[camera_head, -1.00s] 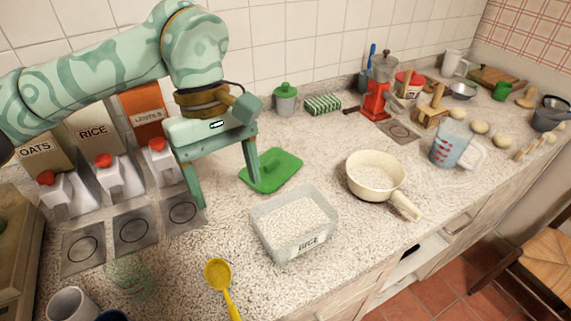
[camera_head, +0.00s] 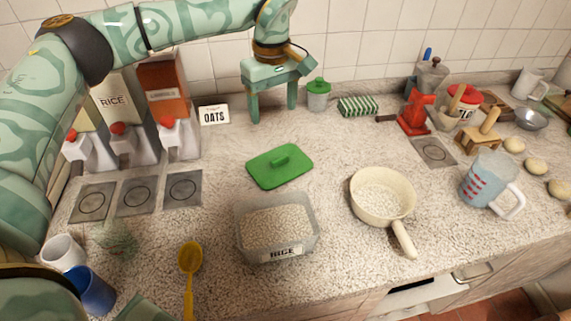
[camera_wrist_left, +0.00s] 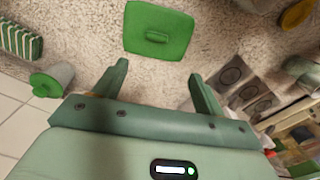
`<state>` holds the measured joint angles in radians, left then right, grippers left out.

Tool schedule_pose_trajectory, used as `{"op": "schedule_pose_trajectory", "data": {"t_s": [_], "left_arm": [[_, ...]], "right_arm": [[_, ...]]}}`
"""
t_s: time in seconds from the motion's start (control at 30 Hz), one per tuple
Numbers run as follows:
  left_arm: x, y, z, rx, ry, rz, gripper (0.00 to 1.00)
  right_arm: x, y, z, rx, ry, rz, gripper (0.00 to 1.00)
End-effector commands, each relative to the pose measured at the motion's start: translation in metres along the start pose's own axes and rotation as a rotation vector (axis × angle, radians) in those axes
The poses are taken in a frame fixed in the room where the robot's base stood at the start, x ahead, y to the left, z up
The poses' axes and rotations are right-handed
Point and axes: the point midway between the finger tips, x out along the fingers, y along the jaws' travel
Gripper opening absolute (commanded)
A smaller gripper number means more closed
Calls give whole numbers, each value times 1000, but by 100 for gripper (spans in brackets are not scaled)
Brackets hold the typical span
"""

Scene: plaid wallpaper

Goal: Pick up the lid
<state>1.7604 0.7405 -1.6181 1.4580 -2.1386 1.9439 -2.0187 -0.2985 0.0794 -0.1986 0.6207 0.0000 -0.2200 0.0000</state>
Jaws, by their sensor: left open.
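The green rectangular lid (camera_head: 280,166) with a raised handle lies flat on the counter, behind the open clear container of grains labelled RICE (camera_head: 277,228). My left gripper (camera_head: 272,107) is open and empty. It is behind the lid, near the back wall, with its fingers pointing down and apart from the lid. In the left wrist view the lid (camera_wrist_left: 158,30) shows whole, ahead of the open fingers (camera_wrist_left: 158,70); nothing is between them. My right gripper does not show.
A small green-topped jar (camera_head: 318,95) stands close beside the left gripper. A cream pan (camera_head: 382,197) is right of the container. A yellow spoon (camera_head: 190,262) lies front left. Dispensers (camera_head: 180,138) stand at the left. Counter around the lid is clear.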

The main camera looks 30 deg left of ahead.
Motion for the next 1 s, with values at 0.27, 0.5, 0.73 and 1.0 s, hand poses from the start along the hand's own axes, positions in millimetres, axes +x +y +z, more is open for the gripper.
{"op": "schedule_pose_trajectory", "data": {"t_s": [0.27,0.5,0.73,1.0], "left_arm": [[73,0,1,-1,-5,-5,71],[96,0,2,-1,-3,-2,71],[124,6,6,0,-6,-6,71],[147,8,6,0,-2,-2,71]], "right_arm": [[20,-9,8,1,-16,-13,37],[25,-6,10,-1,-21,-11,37],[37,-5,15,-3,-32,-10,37],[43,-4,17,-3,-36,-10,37]]}}
